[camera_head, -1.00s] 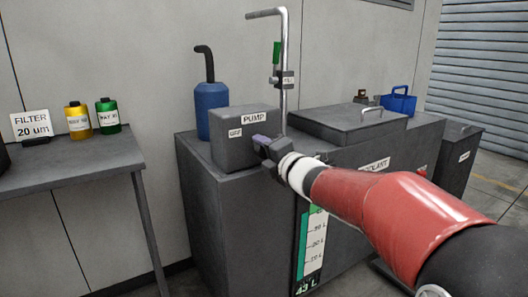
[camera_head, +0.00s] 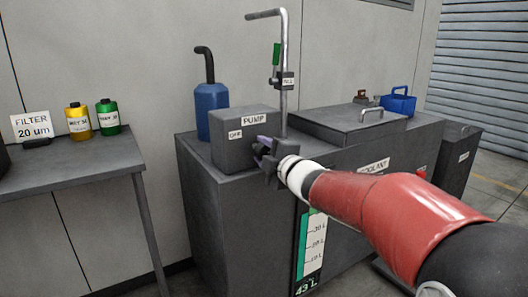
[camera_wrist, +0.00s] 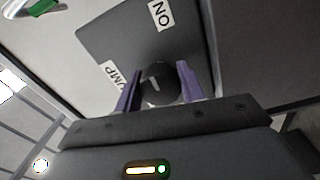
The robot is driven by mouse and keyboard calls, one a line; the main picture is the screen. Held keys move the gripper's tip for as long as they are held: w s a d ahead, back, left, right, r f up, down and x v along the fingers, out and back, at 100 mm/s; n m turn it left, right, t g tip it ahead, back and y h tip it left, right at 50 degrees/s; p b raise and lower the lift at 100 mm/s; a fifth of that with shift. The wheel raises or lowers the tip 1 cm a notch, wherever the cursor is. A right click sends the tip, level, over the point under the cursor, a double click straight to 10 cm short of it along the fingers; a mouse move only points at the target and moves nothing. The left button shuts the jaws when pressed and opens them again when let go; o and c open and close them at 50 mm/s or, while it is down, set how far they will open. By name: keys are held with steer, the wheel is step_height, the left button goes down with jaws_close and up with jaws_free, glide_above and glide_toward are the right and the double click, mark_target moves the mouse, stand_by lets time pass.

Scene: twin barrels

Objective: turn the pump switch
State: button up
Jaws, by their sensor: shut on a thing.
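The grey pump box (camera_head: 228,153) stands on the front left of the dark tank (camera_head: 205,200), with a PUMP label and an OFF label on its face. My gripper (camera_head: 262,146) is at that face and hides the switch in the head view. In the wrist view, the dark round pump switch (camera_wrist: 158,97) sits between the two purple fingers of my gripper (camera_wrist: 158,88), which are shut on it. The switch has a short white mark, and which label it points to is hard to tell. The ON label (camera_wrist: 160,15) shows above it in the wrist view.
A bent metal pipe (camera_head: 283,60) with a green-handled valve (camera_head: 277,54) rises just behind the pump box. A blue canister (camera_head: 211,105) stands behind it. A level gauge (camera_head: 312,250) is on the tank front. A side table (camera_head: 75,180) with bottles stands left.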

steer(key=o, duration=1)
steer(key=shift+c, duration=0.2)
steer(key=v, duration=0.7)
steer(key=shift+s+d, duration=0.25)
steer(key=shift+s, duration=0.05)
